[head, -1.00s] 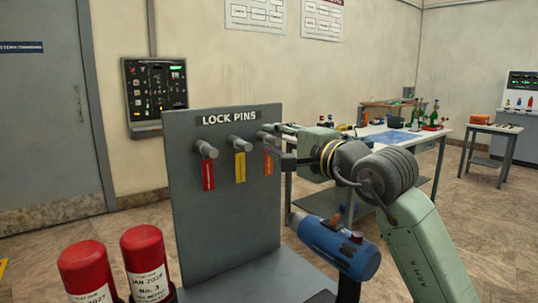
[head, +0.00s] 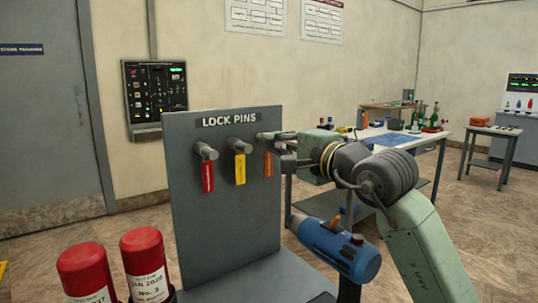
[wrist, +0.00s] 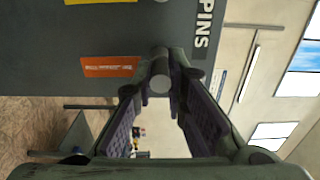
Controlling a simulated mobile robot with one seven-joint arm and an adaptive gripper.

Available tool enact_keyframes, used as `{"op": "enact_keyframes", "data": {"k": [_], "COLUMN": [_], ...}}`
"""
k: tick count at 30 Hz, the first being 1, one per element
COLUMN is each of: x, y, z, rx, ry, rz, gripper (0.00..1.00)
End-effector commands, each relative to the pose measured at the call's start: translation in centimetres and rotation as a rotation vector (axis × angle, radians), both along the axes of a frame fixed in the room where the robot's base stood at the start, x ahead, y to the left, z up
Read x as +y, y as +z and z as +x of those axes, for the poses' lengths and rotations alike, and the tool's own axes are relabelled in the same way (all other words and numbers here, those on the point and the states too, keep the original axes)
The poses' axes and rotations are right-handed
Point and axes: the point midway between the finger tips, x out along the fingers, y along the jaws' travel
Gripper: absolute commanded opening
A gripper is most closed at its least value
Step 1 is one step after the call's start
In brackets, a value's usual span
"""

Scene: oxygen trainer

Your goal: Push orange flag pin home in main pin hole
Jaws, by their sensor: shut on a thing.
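The orange flag (head: 268,163) hangs from the rightmost peg on the grey LOCK PINS board. It also shows in the wrist view (wrist: 110,66), left of my fingers. My gripper (head: 270,141) is at that peg and shut on the orange flag pin. In the wrist view, the pin's round grey end (wrist: 159,83) sits between my fingertips (wrist: 160,68), facing the camera. My fingers hide most of the pin in the head view. The hole behind it is hidden, and I cannot tell how deep the pin sits.
A red flag (head: 207,177) and a yellow flag (head: 240,169) hang from pegs left of the orange one. A blue tool (head: 335,248) stands below my arm. Two red cylinders (head: 146,262) stand at front left. A workbench (head: 430,143) is behind.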

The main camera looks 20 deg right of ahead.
Motion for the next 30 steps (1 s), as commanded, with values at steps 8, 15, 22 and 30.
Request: {"op": "enact_keyframes", "data": {"k": [8,15,22,30], "x": [-0.4,-0.7,-1.0,-1.3], "y": [0.0,0.0,0.1,0.0], "z": [-0.8,-1.8,-2.6,-3.6], "rx": [-0.003,-0.003,-0.004,-0.003], "ry": [-0.002,-0.001,-0.002,-0.002], "rz": [0.0,0.0,-0.001,-0.001], "gripper": [0.0,0.0,0.0,0.0]}}
